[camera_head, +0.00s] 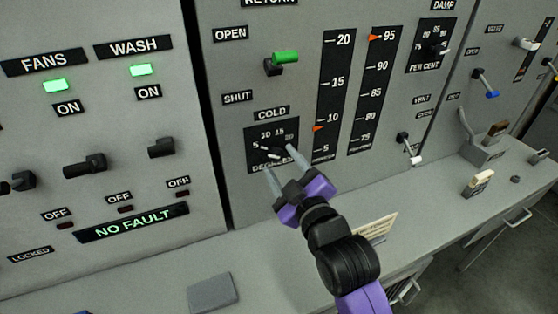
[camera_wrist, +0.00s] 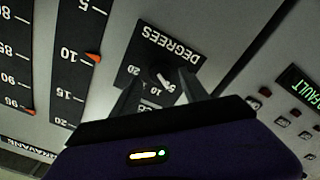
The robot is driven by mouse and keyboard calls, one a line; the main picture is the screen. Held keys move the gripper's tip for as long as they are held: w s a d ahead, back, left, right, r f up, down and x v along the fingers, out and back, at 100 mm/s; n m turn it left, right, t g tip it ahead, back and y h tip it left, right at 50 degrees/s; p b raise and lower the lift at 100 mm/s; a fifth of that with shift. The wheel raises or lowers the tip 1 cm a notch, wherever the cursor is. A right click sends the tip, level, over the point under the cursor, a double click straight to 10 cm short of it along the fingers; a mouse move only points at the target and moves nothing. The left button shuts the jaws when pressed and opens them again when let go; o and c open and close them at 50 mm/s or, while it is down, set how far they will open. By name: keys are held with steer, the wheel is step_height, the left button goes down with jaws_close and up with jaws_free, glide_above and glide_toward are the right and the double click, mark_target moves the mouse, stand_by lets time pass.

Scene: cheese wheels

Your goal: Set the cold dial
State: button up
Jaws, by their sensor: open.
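The cold dial (camera_head: 270,152) is a dark knob with a white pointer on a black plate marked DEGREES, under the label COLD (camera_head: 272,113). In the wrist view the dial (camera_wrist: 163,78) appears upside down, its white pointer slanting. My gripper (camera_head: 284,163) is purple with grey fingers, open, in front of the plate. Its fingers spread to either side of the dial, and it also shows in the wrist view (camera_wrist: 163,90). I cannot tell whether the fingertips touch the plate or the dial. The fingers hide part of the plate's numbers.
To the right are two scales with orange markers, (camera_head: 334,95) and (camera_head: 374,90). A green-handled lever (camera_head: 284,57) sits above the dial. The FANS and WASH panel (camera_head: 90,130) is at left. A grey counter (camera_head: 150,278) runs below, with a card (camera_head: 378,229) near my arm.

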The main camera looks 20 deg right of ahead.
steer(key=s+b, duration=0.1)
steer(key=s, duration=0.4)
steer(key=shift+s, duration=0.25)
steer(key=shift+r, duration=0.1)
